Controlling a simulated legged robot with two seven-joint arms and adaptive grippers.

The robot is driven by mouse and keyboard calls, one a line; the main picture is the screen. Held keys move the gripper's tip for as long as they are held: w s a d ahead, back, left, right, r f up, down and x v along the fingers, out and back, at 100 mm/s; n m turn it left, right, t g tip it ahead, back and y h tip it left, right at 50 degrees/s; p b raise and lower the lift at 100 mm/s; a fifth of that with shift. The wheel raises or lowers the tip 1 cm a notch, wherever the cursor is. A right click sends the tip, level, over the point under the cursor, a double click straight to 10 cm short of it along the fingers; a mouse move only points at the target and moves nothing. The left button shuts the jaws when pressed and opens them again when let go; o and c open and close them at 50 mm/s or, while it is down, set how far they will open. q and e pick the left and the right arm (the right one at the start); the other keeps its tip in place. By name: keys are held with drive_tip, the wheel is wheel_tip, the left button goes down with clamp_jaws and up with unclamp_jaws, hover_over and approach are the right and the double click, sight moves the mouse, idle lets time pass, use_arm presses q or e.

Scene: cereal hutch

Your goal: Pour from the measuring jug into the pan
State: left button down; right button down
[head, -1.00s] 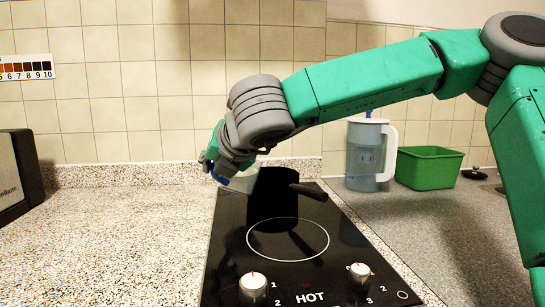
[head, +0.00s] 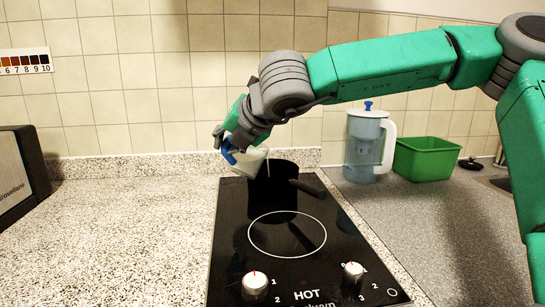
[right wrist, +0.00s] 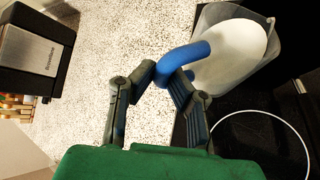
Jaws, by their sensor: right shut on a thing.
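The measuring jug (head: 250,160) is clear with a blue handle and white contents. It is tilted to the right at the left rim of the black pan (head: 272,190). A thin pale streak shows below its lip, perhaps a stream. My right gripper (head: 226,143) is shut on the jug's handle. In the right wrist view the fingers (right wrist: 166,77) close on the blue handle (right wrist: 184,60), and white contents fill much of the jug (right wrist: 232,55). The pan stands at the back of the hob, its handle pointing right and forward; its inside is hidden. My left gripper is not in view.
The black hob (head: 250,275) has a bare front ring and two knobs. A water filter jug (head: 362,150) and a green tub (head: 425,160) stand at the back right. A black toaster-like appliance (head: 18,175) is at the left. The speckled left counter (head: 120,235) is clear.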

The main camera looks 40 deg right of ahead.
drive_tip(key=shift+w+d+r+y+p, duration=0.1)
drive_tip(key=shift+d+y+p, duration=0.2)
drive_tip(key=shift+p, duration=0.05)
drive_tip(key=shift+d+m+p, duration=0.2)
drive_tip(key=shift+m+p, duration=0.1)
drive_tip(key=shift+p, duration=0.1)
drive_tip(key=shift+w+d+r+m+g+y+p, duration=0.15)
drive_tip(key=shift+d+r+m+y+p, duration=0.35)
drive_tip(key=shift+p, duration=0.8)
drive_tip(key=shift+w+d+r+m+g+y+p, duration=0.15)
drive_tip(key=shift+d+r+y+p, duration=0.35)
drive_tip(key=shift+r+p, duration=0.55)
drive_tip(key=shift+d+r+y+p, duration=0.1)
drive_tip(key=shift+d+y+p, duration=0.15)
drive_tip(key=shift+p, duration=0.6)
drive_tip(key=shift+d+r+m+y+p, duration=0.25)
drive_tip(key=shift+m+y+p, duration=0.1)
drive_tip(key=shift+p, duration=0.35)
drive_tip(key=shift+d+r, duration=0.1)
drive_tip(key=shift+w+d+r+y+p, duration=0.15)
drive_tip(key=shift+d+r+y+p, duration=0.15)
drive_tip(key=shift+p, duration=0.85)
